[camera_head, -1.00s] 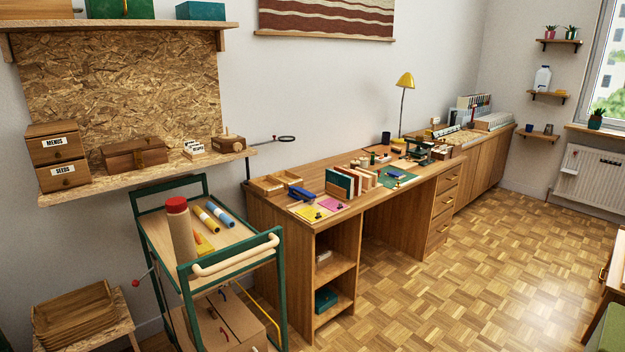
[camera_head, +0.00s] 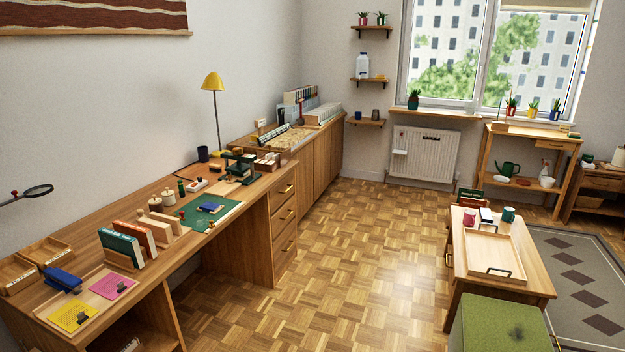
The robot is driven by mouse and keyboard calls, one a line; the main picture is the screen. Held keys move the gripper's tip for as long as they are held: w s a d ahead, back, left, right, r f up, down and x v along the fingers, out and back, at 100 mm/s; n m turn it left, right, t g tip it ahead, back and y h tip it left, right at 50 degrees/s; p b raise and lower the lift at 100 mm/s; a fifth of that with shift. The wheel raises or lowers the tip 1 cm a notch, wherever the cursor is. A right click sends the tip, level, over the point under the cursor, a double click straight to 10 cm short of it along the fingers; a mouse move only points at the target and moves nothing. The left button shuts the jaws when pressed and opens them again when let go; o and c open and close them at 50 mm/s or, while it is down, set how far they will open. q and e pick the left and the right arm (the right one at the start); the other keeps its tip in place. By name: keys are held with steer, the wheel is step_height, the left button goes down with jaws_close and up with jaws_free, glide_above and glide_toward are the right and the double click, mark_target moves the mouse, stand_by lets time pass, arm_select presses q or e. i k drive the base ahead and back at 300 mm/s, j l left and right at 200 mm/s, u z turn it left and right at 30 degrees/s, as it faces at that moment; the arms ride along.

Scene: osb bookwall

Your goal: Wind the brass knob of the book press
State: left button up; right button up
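A dark green device (camera_head: 240,168), which may be the book press, stands on the long wooden desk (camera_head: 150,262) toward its far end. It is small in the head view, and I cannot make out a brass knob on it. Neither of my grippers is in view.
Books in a rack (camera_head: 140,242), a green mat (camera_head: 208,215) and a yellow lamp (camera_head: 213,82) are on the desk. Parquet floor (camera_head: 340,260) lies open between the desk and a low table (camera_head: 500,278) with a tray. A green stool (camera_head: 500,325) stands in front.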

mark_target(238, 150)
steer(key=i, duration=2)
steer(key=l+z, duration=0.05)
steer(key=l, duration=0.1)
